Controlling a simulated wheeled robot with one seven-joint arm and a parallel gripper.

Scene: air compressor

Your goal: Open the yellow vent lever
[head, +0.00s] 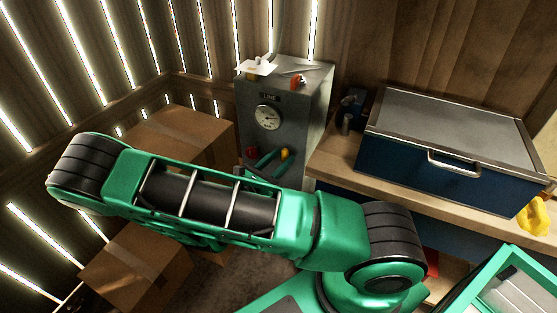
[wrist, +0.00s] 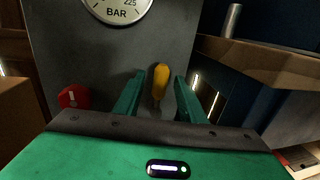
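The yellow vent lever (wrist: 160,78) is on the front of the grey compressor (wrist: 52,50), below the gauge. It also shows small in the head view (head: 285,154). My gripper (wrist: 159,76) is open in the wrist view, with one green finger to each side of the lever. A gap shows between the lever and each finger, so I see no contact. In the head view my gripper (head: 275,158) is at the lower front of the compressor, partly hidden by my arm. The lever's lower end is hard to make out.
A red knob (wrist: 74,97) is left of the lever, and a round gauge (wrist: 118,5) is above. A wooden workbench (head: 335,164) with a blue toolbox (head: 437,165) stands close on the right. Cardboard boxes (head: 190,128) stand to the left.

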